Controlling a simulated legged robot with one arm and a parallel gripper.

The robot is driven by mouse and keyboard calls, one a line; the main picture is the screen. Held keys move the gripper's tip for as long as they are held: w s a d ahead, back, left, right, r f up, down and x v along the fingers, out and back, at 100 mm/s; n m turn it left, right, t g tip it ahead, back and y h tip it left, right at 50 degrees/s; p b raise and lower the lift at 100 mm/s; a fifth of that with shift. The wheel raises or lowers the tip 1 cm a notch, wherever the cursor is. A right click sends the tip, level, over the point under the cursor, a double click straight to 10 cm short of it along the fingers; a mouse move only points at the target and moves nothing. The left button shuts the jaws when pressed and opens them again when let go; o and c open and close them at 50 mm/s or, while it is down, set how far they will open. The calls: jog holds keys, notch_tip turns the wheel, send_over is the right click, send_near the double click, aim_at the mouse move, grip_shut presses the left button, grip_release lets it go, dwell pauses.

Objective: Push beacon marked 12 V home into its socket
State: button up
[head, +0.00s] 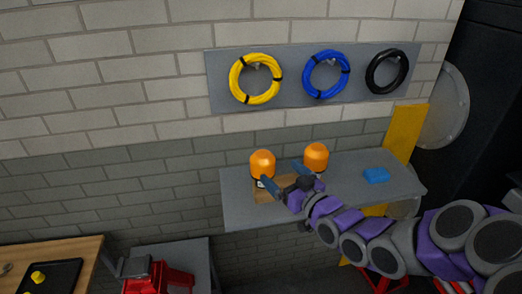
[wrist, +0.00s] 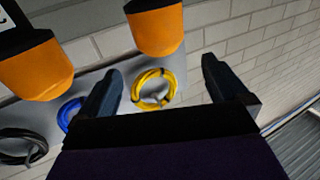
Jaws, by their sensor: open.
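Two orange-domed beacons with dark bases stand on the grey shelf, a left beacon (head: 262,163) and a right beacon (head: 316,156). A small pale label shows low on the left one, too small to read, so I cannot tell which is marked 12 V. My gripper (head: 284,178) is open and empty, close to the beacons, its fingers pointing toward the shelf. In the wrist view, one orange beacon (wrist: 155,28) shows beyond the gap between the fingers (wrist: 165,87), and another (wrist: 35,68) lies to the left. I cannot make out a socket.
A brown wooden piece (head: 270,196) lies on the shelf (head: 240,212) by the left beacon. A blue block (head: 376,175) sits at right. Yellow (head: 235,78), blue (head: 310,77) and black (head: 372,75) cable coils hang behind. A red item (head: 160,279) stands lower left.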

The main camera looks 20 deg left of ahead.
aim_at(259, 152)
jog(key=p+x, duration=0.3)
jog(key=x, duration=0.8)
jog(key=shift+a+p, duration=0.2)
jog(key=shift+p, duration=0.1)
jog(key=shift+w+a, duration=0.2)
jog(key=shift+a, duration=0.2)
jog(key=shift+d, duration=0.25)
jog(key=shift+c, duration=0.7)
jog(key=c, duration=1.3)
jog(key=shift+o, duration=0.2)
